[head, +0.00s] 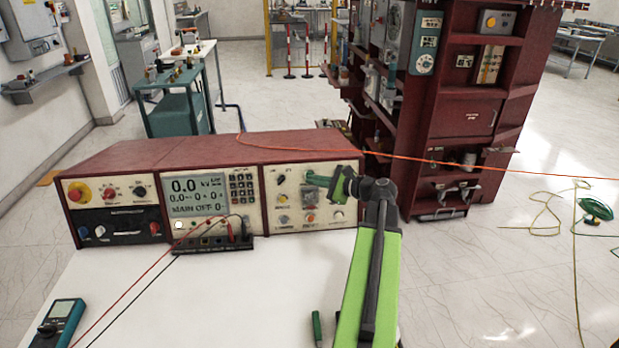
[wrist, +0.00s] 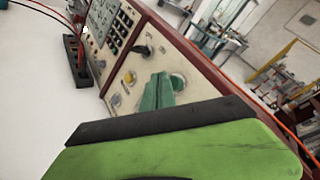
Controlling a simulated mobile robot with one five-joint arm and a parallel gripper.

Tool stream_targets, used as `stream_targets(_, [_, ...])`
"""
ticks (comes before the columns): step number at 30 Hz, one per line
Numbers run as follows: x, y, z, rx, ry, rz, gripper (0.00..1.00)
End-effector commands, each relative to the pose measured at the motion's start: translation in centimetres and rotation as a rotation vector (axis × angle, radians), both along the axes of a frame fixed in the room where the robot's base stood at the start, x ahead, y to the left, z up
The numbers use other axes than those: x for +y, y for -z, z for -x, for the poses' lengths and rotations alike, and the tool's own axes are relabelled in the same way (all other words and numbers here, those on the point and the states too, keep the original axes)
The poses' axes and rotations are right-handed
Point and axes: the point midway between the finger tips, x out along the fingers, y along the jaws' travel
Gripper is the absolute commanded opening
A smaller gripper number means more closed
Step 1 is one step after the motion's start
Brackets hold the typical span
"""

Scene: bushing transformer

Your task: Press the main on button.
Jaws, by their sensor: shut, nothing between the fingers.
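The red-framed control console (head: 205,150) stands at the back of the white table. Its screen (head: 195,192) reads 0.0 and "MAIN OFF". The right panel (head: 262,213) carries several knobs and buttons, including a yellow button (head: 283,201) and an orange-red button (head: 310,217). Their labels are too small to read, so I cannot tell which is the main on button. My gripper (head: 311,178) is shut and empty in front of the panel's upper middle. In the wrist view its teal fingers (wrist: 157,93) are together near the panel face; I cannot tell whether they touch it. They hide part of the panel.
A black terminal strip (head: 212,243) with red and black leads lies before the console. A teal meter (head: 62,318) is at the table's front left. A red cabinet (head: 455,140) stands behind, to the right. An orange cable (head: 480,166) crosses behind my arm.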

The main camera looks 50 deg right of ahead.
Motion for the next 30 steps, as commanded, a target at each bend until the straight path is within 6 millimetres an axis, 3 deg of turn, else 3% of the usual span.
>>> stream_targets(30, [-0.65,0.21,-0.41,0.000,0.002,-0.001,0.00])
